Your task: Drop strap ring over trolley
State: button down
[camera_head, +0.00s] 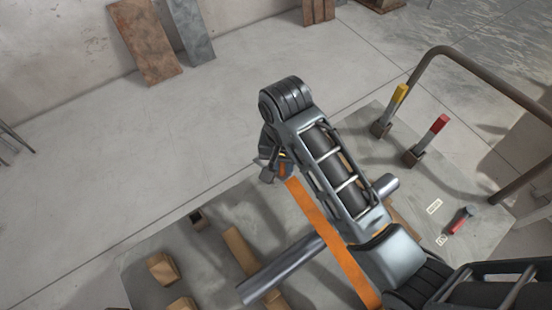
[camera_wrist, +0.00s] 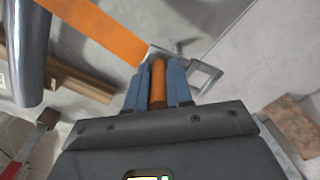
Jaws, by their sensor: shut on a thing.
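My gripper (camera_head: 270,168) hangs from the raised arm in the head view. In the wrist view, its two blue fingers (camera_wrist: 158,80) are shut on an orange grip piece (camera_wrist: 158,90) at the end of the orange strap. A grey metal strap ring (camera_wrist: 205,76) sticks out just past the fingertips, apart from the floor as far as I can tell. The orange strap (camera_head: 327,227) runs from the gripper down to the lower right, partly hidden by my arm. It also shows at upper left in the wrist view (camera_wrist: 100,28). I cannot make out a trolley for certain.
A grey metal tube (camera_head: 280,270) lies over wooden beams (camera_head: 240,250) below my arm. Wooden blocks (camera_head: 162,268) stand at lower left. Yellow-topped (camera_head: 399,93) and red-topped (camera_head: 439,124) levers and a brown rail (camera_head: 480,82) are at right. The floor at left is clear.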

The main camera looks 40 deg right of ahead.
aim_at(285, 179)
jog(key=shift+s+a+r+m, duration=0.1)
jog(key=shift+s+r+m, duration=0.15)
jog(key=shift+s+m, duration=0.3)
jog(key=shift+s+a+r+m, duration=0.1)
jog(key=shift+s+r+m, duration=0.15)
jog(key=shift+m, duration=0.4)
jog(key=shift+f, duration=0.1)
jog(key=shift+f+b, duration=1.2)
jog(key=shift+f, duration=1.65)
jog(key=shift+p, duration=1.25)
jog(key=shift+f+b, duration=1.2)
jog(key=shift+f, duration=1.3)
jog(key=c, duration=0.9)
grip_release()
